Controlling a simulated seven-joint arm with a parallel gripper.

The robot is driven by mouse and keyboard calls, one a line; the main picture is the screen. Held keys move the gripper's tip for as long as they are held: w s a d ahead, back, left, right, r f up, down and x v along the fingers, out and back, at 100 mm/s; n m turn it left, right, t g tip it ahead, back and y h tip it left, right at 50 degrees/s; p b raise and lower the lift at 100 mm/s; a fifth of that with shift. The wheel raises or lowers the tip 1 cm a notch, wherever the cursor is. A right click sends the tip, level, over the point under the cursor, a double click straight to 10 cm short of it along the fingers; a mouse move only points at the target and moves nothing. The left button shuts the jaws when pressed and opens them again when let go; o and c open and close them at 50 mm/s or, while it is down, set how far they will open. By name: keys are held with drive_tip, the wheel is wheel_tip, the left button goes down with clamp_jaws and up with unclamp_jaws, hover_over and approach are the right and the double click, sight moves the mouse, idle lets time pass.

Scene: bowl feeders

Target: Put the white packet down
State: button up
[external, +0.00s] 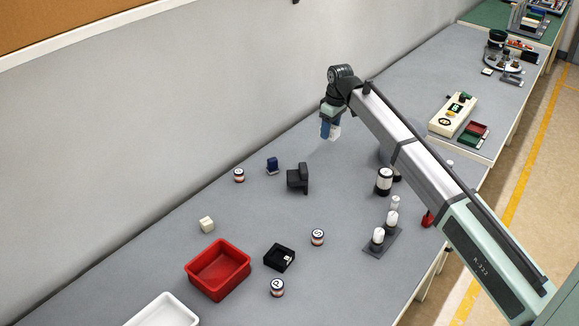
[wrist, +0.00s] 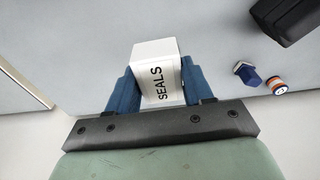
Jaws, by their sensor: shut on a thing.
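The white packet (wrist: 158,62), printed SEALS, is held between the two blue fingers of my gripper (wrist: 155,90) in the wrist view. In the external view my gripper (external: 331,132) is over the far part of the grey table, close to the wall side, with the white packet (external: 335,132) at its fingertips. The fingers are shut on the packet's sides. I cannot tell whether the packet's underside touches the table.
A black block-shaped holder (external: 298,180), a blue piece (external: 272,165) and a small labelled jar (external: 239,175) stand nearest. A red bin (external: 218,270), a white tray (external: 163,311) and a cream block (external: 207,224) are further forward. The table around my gripper is clear.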

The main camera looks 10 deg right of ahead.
drive_tip(key=s+a+n, duration=0.2)
drive_tip(key=s+a, duration=0.4)
drive_tip(key=a, duration=0.6)
drive_tip(key=n, duration=0.2)
hover_over(254, 224)
drive_tip(key=shift+s+d+f, duration=0.1)
drive_tip(key=shift+f, duration=2.35)
drive_tip(key=shift+s+d+f, duration=0.1)
drive_tip(key=shift+f, duration=2.35)
drive_tip(key=shift+f, duration=0.15)
drive_tip(key=o, duration=1)
drive_tip(key=shift+o, duration=0.2)
